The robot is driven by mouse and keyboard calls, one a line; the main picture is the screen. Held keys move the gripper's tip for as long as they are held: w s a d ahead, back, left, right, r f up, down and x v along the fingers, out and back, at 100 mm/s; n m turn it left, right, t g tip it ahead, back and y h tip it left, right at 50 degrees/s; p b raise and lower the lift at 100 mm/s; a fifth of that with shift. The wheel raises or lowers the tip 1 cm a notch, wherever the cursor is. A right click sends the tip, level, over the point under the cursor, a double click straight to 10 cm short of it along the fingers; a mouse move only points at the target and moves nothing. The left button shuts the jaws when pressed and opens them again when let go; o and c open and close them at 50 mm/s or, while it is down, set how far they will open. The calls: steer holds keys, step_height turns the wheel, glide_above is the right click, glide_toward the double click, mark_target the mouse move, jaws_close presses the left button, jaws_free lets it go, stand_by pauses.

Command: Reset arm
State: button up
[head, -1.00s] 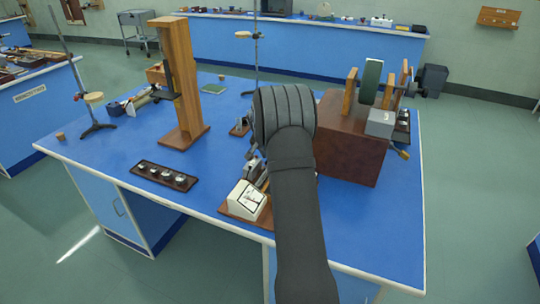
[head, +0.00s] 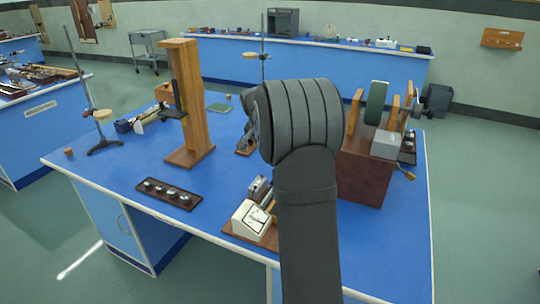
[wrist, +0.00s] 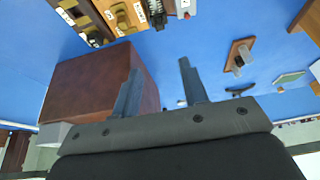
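My gripper (wrist: 160,92) shows in the wrist view with its two dark fingers spread apart and nothing between them, above the blue bench (wrist: 215,35). In the head view my dark arm rises over the front of the blue bench (head: 120,155) and hides the fingers. A brown box apparatus (head: 362,178) with a green wheel (head: 376,103) stands just right of my arm. The box also shows behind the left finger in the wrist view (wrist: 85,85). A white meter (head: 252,219) on a wooden base sits left of my forearm.
A tall wooden stand (head: 188,100) and a dark strip with several round knobs (head: 168,194) are on the left of the bench. A retort stand (head: 100,118) is at the far left. Bare bench lies between the strip and the meter.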

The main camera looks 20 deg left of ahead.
steer(key=shift+r, duration=0.15)
steer(key=x, duration=1.7)
steer(key=shift+f, duration=0.3)
steer(key=shift+s, duration=0.2)
steer(key=shift+r, duration=0.1)
